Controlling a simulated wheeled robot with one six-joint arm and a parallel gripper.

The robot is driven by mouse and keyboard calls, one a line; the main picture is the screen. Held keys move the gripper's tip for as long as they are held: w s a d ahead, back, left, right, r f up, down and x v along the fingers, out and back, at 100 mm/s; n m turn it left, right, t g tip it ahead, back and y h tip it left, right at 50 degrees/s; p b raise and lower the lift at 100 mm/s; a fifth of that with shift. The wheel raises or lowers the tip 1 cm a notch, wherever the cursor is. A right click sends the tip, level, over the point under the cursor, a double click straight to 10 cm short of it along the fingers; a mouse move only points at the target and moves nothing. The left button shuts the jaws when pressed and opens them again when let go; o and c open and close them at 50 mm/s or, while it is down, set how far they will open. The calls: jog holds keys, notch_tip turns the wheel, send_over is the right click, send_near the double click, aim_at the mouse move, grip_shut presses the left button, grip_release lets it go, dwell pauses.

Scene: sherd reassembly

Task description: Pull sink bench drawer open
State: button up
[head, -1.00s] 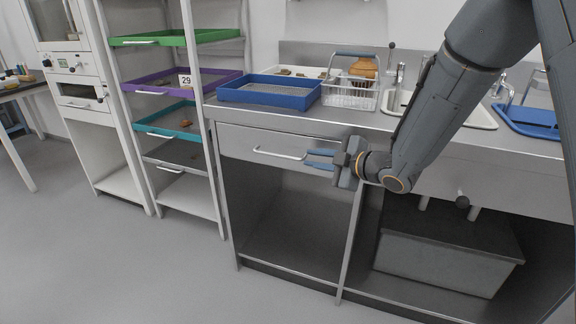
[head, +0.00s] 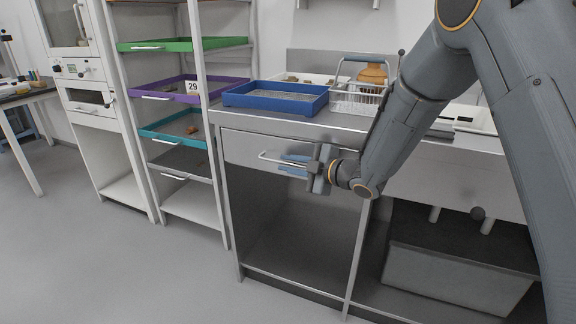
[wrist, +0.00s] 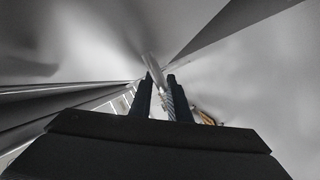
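The sink bench drawer (head: 240,148) is a grey metal front under the left part of the worktop. It looks shut, flush with the bench. Its pale bar handle (head: 268,156) runs across the front, with its right part hidden by my gripper. My gripper (head: 288,165) is at the handle, its blue fingers pointing left. In the wrist view my gripper (wrist: 160,88) has its two dark fingers apart, with the handle (wrist: 154,72) between them, closer to the right finger. A gap shows beside the left finger; firm contact cannot be made out.
A blue tray (head: 275,97) and a wire basket (head: 355,103) stand on the worktop. A rack (head: 200,60) with coloured trays stands left. A grey box (head: 450,275) sits under the bench at right. The floor (head: 130,280) in front is clear.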

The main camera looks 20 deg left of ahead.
jog(key=shift+w+a, duration=0.1)
jog(key=shift+a, duration=0.1)
grip_shut()
dwell(1.4)
